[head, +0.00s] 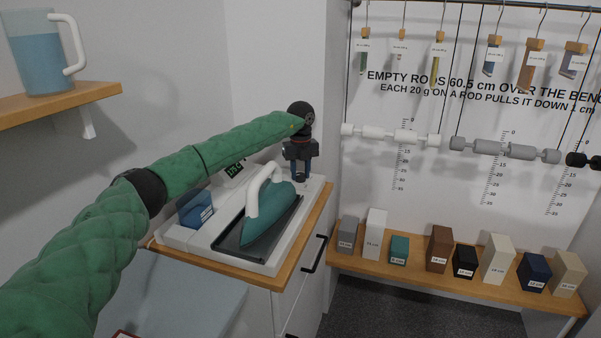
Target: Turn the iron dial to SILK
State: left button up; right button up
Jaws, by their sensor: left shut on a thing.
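The teal iron (268,222) with a white handle (262,188) rests on a dark plate in a white station (180,238) on a wooden shelf. My left gripper (300,176) points down at the station's back right corner, just behind the iron. It is shut on the dial there; the fingers hide the dial and its markings, so I cannot read its setting. A small dark display (234,168) with green digits stands behind the iron, partly covered by my left arm; its digits are too small to read surely. My right gripper is not in view.
A blue box (195,208) sits at the station's left. A jug (40,52) stands on a shelf (60,104) at upper left. At right, several labelled blocks stand on a bench (450,281) below hanging rods (390,134). A white wall rises close behind my left gripper.

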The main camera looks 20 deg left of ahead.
aim_at(301, 174)
pick_arm(q)
jog(key=shift+f, duration=0.1)
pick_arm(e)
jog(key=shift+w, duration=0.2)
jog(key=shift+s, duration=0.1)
pick_arm(q)
jog(key=o, duration=0.9)
jog(key=shift+o, duration=0.4)
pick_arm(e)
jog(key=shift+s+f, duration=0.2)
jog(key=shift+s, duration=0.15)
pick_arm(q)
jog(key=shift+r, duration=0.4)
jog(key=shift+r+b, duration=0.65)
jog(key=shift+r, duration=2.85)
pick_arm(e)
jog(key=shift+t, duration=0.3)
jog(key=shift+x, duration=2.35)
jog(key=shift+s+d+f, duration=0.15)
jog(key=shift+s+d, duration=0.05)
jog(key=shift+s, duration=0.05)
